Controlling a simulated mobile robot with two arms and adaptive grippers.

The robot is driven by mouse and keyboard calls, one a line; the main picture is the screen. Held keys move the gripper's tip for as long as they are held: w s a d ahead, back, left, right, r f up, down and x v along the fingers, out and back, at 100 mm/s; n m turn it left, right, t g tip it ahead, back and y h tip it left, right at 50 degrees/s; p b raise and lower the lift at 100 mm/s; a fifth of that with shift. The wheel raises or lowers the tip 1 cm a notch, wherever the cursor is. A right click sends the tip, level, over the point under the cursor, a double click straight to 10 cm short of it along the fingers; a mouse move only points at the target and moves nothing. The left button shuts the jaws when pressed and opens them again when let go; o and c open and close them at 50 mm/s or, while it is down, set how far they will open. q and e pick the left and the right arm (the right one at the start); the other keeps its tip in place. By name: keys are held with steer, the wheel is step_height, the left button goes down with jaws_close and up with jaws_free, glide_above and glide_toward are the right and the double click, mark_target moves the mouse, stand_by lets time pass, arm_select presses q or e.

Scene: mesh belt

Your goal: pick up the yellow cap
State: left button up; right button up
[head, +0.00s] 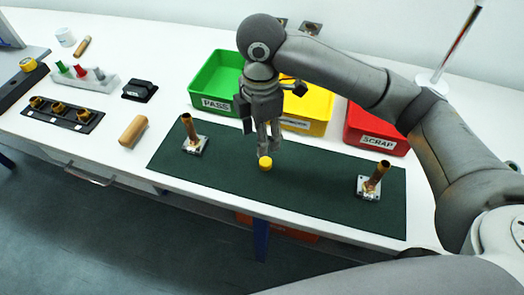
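The yellow cap (265,163) is a small round piece on the dark green mat (225,178), near the mat's middle. My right gripper (270,153) comes down from above, its arm entering from the right. Its two fingers point down just above and behind the cap, with a small gap between them. The cap shows whole below the fingertips, and nothing is seen held. I cannot tell exactly how high the fingertips are over it. My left gripper is not in view.
Brass tubes stand tilted on metal plates at the mat's left (195,143) and right (368,186). Behind are a green PASS bin (213,103), a yellow bin (316,127) and a red SCRAP bin (376,140). A wooden cylinder (132,130) lies left of the mat.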

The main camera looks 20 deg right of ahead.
glide_above(263, 162)
steer(key=f, duration=0.4)
steer(key=shift+s+a+f, duration=0.2)
steer(key=shift+s+f, duration=0.05)
steer(key=shift+f, duration=0.05)
steer(key=f, duration=0.1)
steer(key=f+p, duration=0.1)
steer(key=f, duration=0.2)
steer(key=shift+w+d+f, duration=0.15)
steer(key=shift+d+f, duration=0.1)
steer(key=shift+f, duration=0.15)
steer(key=shift+w+f, duration=0.1)
steer(key=shift+f, duration=0.5)
steer(key=c, duration=0.8)
steer(key=shift+r, duration=0.2)
